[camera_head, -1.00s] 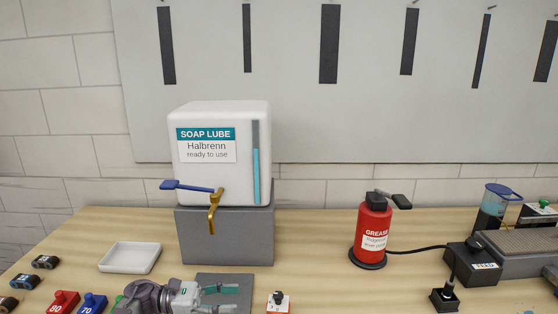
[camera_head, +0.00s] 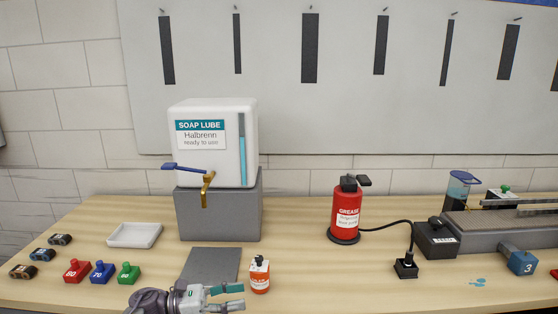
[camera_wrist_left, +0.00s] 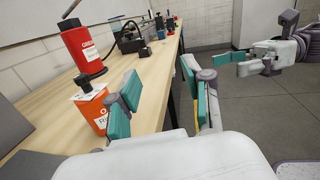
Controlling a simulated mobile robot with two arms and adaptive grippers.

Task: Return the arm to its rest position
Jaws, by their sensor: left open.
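My left gripper (camera_head: 228,298) is at the bottom of the head view, in front of the dark grey mat and left of and below the orange bottle (camera_head: 259,275). Its teal fingers are apart with nothing between them. In the left wrist view the same open fingers (camera_wrist_left: 158,100) show near the table edge, with the orange bottle (camera_wrist_left: 92,110) just left of them. My right gripper (camera_wrist_left: 232,62) shows in the left wrist view, off the table over the floor; its finger gap is unclear.
The grey mat (camera_head: 211,266) lies bare. The soap lube tank (camera_head: 213,165) stands on a grey block behind it. A white tray (camera_head: 134,235) and coloured stamps (camera_head: 101,272) are left. A red grease can (camera_head: 345,213) and a grey machine (camera_head: 490,231) are right. The table front is mostly clear.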

